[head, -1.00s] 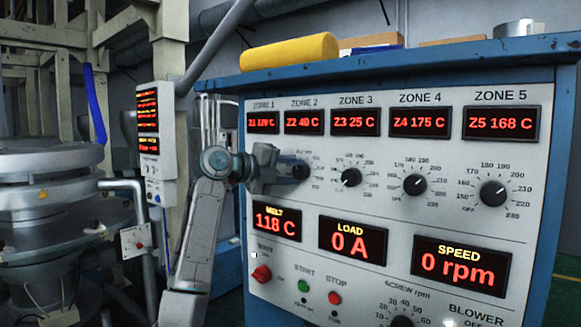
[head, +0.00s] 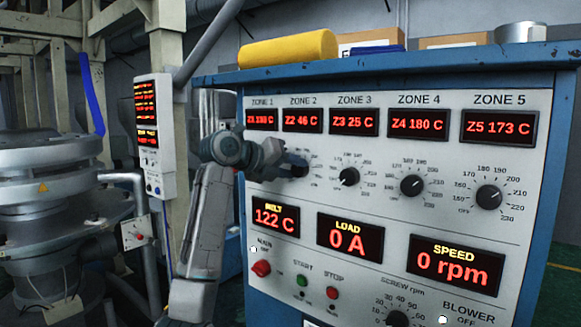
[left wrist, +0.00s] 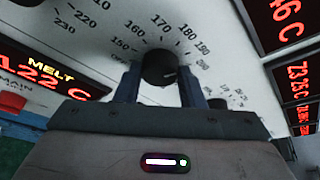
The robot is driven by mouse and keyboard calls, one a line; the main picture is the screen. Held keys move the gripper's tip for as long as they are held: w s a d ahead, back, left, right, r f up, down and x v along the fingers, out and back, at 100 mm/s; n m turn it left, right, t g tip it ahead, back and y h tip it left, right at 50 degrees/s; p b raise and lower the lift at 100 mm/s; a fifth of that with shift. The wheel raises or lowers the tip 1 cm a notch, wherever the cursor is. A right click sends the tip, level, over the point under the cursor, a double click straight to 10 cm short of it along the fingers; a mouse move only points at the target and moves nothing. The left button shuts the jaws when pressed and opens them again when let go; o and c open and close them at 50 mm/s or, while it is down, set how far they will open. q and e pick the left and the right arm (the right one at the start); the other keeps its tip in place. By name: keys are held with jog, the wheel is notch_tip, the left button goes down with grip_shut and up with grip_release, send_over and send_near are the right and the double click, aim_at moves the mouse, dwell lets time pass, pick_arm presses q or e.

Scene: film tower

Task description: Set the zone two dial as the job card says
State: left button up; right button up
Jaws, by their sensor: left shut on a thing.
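The zone two dial (left wrist: 158,68) is a black round knob in the left wrist view, with a printed scale around it. My left gripper (left wrist: 159,88) is shut on it, one finger on each side. A pale mark shows on the right part of the knob, but I cannot read its exact setting. In the head view my left gripper (head: 298,168) covers most of this dial. The zone 2 display (head: 302,121) above it reads 46 C. I cannot make out a job card. My right gripper is not in view.
The zone 3 dial (head: 349,177), zone 4 dial (head: 412,186) and zone 5 dial (head: 489,198) sit to the right. A red main switch (head: 261,268), green start button (head: 302,280) and red stop button (head: 333,292) lie below. A yellow roll (head: 288,48) rests on the cabinet top.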

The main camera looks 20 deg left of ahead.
pick_arm(q)
jog(key=shift+f, duration=0.15)
jog(key=o, duration=1)
jog(key=shift+s+a, duration=0.15)
jog(key=b+v, duration=0.2)
jog(key=v, duration=0.8)
jog(key=shift+s+a, duration=0.1)
jog(key=shift+s, duration=0.05)
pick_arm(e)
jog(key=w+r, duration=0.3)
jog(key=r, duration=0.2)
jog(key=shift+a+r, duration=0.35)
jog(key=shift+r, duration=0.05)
